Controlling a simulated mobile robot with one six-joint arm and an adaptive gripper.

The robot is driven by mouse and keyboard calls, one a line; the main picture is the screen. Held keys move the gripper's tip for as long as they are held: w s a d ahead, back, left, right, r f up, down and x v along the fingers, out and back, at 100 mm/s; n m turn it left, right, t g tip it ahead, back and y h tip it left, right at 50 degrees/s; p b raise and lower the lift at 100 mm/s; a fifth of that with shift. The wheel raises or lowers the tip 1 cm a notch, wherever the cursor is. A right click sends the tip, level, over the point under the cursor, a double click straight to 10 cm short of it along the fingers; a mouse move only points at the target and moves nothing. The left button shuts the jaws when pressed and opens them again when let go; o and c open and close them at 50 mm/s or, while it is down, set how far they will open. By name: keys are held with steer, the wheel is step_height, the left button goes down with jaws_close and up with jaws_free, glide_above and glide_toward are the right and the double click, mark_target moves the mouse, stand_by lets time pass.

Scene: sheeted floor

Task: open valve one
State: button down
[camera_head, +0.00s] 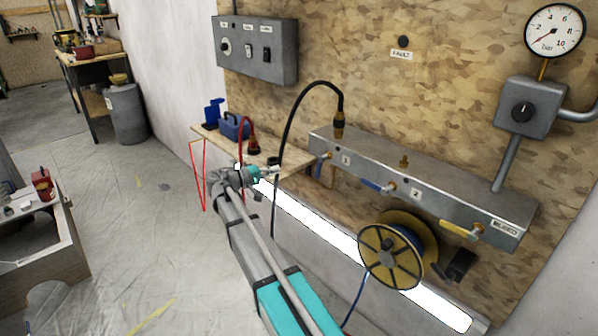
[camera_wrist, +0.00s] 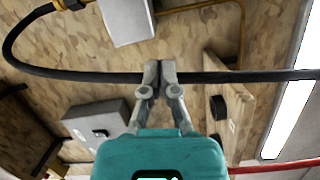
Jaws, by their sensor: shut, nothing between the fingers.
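Valve one (camera_head: 318,169) is at the left end of the grey manifold, beside the label 1. Its blue lever points down. My gripper (camera_head: 276,168) is left of this lever and apart from it in the head view. In the wrist view the fingertips of my gripper (camera_wrist: 158,68) are together with nothing between them. A black hose (camera_wrist: 90,75) crosses the wrist view at the fingertips; I cannot tell if they touch. I cannot make out valve one's lever in the wrist view.
The manifold (camera_head: 440,192) also carries valve two's blue lever (camera_head: 372,185) and a yellow bleed lever (camera_head: 455,230). A hose reel (camera_head: 398,250) hangs below. The black hose (camera_head: 287,115) arcs down near my gripper. A wooden shelf (camera_head: 292,158) with a blue toolbox (camera_head: 234,127) stands behind it.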

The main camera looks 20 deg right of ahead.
steer(key=s+d+f+b, duration=0.1)
steer(key=s+d, duration=0.1)
steer(key=d, duration=0.9)
steer(key=shift+s, duration=0.35)
